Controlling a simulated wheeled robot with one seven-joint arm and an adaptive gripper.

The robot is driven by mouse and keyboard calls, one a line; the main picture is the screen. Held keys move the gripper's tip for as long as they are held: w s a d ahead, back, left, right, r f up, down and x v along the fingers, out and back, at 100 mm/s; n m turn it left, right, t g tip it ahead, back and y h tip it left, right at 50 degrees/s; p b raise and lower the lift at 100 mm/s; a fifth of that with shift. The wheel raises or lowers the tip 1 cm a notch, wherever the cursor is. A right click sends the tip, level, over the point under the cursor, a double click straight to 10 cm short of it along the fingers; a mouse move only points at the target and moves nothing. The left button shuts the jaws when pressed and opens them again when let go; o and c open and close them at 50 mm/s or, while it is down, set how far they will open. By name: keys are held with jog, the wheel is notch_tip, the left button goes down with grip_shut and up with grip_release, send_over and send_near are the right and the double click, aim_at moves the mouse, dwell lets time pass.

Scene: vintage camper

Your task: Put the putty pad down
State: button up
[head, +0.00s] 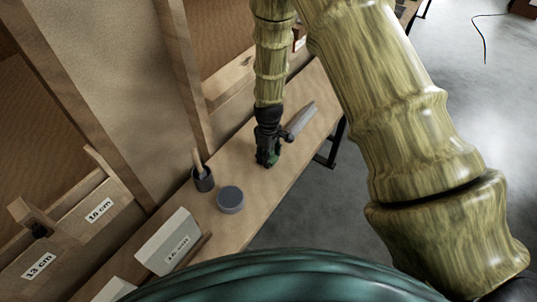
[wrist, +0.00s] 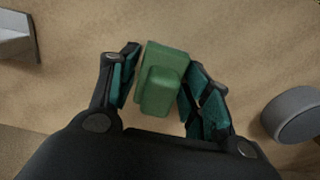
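The green putty pad (wrist: 163,78), a block with a raised grip, sits between the fingers of my gripper (wrist: 160,85) in the wrist view. The fingers lie close along both sides of it and appear to hold it. In the head view my gripper (head: 266,157) points down at the wooden bench (head: 250,210), low over its surface. Only a little green of the pad (head: 273,159) shows there. I cannot tell whether the pad touches the bench.
A round grey tin (head: 230,199) stands nearer on the bench, with a dark cup (head: 203,180) holding a stick beside it. A grey bar-like object (head: 300,121) lies just right of my gripper. Labelled pale blocks (head: 168,241) stand nearer. Bare bench lies between tin and gripper.

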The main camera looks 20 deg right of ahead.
jog(key=shift+o, duration=0.3)
jog(key=shift+r+b, duration=1.65)
jog(key=shift+r, duration=4.5)
